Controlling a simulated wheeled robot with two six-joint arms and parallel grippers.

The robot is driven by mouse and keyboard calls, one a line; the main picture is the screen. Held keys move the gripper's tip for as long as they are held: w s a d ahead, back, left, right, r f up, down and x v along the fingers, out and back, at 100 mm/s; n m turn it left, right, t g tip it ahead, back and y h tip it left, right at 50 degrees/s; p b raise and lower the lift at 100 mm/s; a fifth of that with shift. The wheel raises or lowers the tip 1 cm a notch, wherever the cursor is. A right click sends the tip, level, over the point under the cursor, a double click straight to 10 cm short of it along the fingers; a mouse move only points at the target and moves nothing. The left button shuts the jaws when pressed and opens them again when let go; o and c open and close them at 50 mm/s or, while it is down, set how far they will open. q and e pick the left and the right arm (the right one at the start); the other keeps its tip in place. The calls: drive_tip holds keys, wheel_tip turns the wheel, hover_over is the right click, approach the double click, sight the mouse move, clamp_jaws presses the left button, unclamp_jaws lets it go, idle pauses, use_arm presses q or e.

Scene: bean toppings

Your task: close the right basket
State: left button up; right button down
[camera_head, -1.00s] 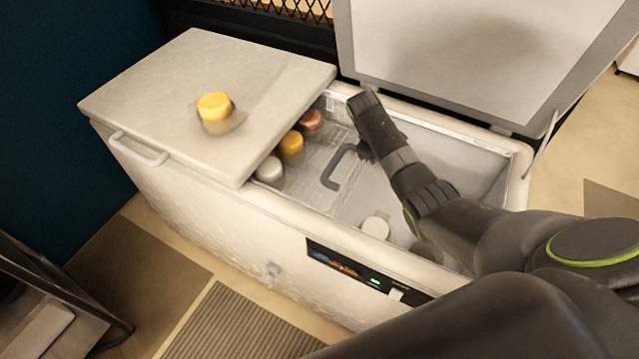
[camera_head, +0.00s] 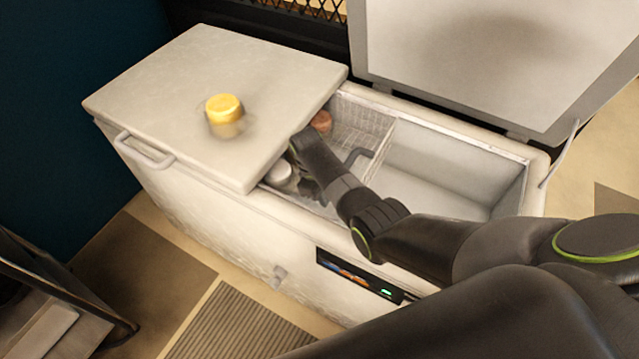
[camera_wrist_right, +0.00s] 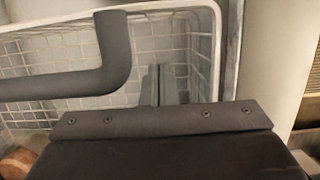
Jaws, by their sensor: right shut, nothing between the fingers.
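The white chest freezer (camera_head: 215,215) has its left lid (camera_head: 235,85) shut and its right lid (camera_head: 465,40) raised. Inside, a white wire basket (camera_head: 362,122) sits against the left part of the opening, with a grey handle (camera_head: 357,157). The basket's mesh (camera_wrist_right: 200,50) and dark handle (camera_wrist_right: 115,50) fill the right wrist view. My right gripper (camera_wrist_right: 165,85) is shut and empty, pointing down by the basket; contact cannot be told. In the head view my wrist is beside the left lid's edge and hides part of the basket. My left gripper is out of view.
A yellow-capped jar (camera_head: 225,108) stands on the left lid. A white-capped jar (camera_head: 281,175) and a brown-capped jar (camera_head: 321,120) are in the freezer by the lid's edge. The visible right part of the freezer's inside (camera_head: 450,160) is empty.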

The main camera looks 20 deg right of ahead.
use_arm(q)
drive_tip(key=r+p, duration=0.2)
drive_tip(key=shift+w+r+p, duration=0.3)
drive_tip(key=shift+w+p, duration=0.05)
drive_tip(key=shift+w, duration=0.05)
use_arm(e)
drive_tip(key=s+d, duration=0.1)
drive_tip(key=s, duration=0.1)
drive_tip(key=s+d, duration=0.1)
drive_tip(key=shift+s+d+f, duration=0.1)
drive_tip(key=shift+d+f, duration=0.15)
drive_tip(key=shift+d, duration=0.1)
